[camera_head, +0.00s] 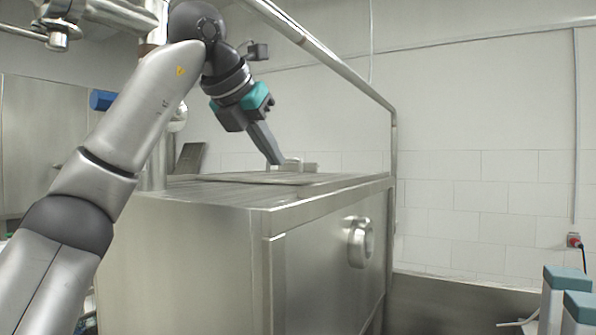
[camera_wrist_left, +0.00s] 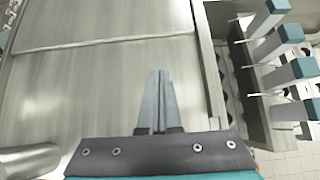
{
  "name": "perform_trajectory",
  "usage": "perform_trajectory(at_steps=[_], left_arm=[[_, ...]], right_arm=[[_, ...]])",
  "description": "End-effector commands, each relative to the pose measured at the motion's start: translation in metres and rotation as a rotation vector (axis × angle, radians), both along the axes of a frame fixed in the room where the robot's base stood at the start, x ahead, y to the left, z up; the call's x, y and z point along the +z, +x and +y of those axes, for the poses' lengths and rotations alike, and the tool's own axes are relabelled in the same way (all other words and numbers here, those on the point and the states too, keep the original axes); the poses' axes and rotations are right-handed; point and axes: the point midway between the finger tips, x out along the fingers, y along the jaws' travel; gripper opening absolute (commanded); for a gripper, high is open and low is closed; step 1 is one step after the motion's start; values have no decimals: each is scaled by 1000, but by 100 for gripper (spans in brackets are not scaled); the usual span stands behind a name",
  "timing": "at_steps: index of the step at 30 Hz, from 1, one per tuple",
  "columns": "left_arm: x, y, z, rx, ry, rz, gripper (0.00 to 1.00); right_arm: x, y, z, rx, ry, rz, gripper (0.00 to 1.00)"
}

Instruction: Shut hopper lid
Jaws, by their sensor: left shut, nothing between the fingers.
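The hopper is a large brushed-steel box (camera_head: 190,240) in the middle of the head view. A thin steel panel, apparently the hopper lid (camera_head: 240,179), lies about flat on its top, with a small raised metal piece (camera_head: 308,168) near the far edge. My left gripper (camera_head: 279,161) is shut and empty, pointing down close to that piece; I cannot tell if it touches. In the left wrist view the closed fingers (camera_wrist_left: 159,74) lie over a plain steel surface (camera_wrist_left: 80,90) crossed by a seam. My right gripper is not in view.
A steel rail (camera_head: 330,58) runs above the box and down its right side. A round metal fitting (camera_head: 361,242) sticks out of the box's side. Teal-topped grey blocks (camera_head: 567,280) stand at lower right; several show in the wrist view (camera_wrist_left: 285,72).

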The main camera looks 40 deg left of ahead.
Motion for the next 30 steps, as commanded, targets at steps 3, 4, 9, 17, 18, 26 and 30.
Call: perform_trajectory(at_steps=[3, 4, 9, 17, 18, 26, 30], left_arm=[[-19, 21, 2, 1, 0, 5, 0], [-24, 25, 3, 1, 1, 6, 0], [-34, 52, 5, 0, -2, 2, 0], [-35, 77, 8, 1, -1, 0, 0], [-35, 79, 9, 1, -1, -1, 0], [-36, 80, 9, 0, 0, -2, 0], [-36, 81, 8, 0, 0, -2, 0]], right_arm=[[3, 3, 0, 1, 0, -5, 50], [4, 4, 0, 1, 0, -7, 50], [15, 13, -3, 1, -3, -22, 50], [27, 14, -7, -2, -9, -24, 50], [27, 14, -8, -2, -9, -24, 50], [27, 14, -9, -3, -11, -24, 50], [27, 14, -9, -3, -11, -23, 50]])
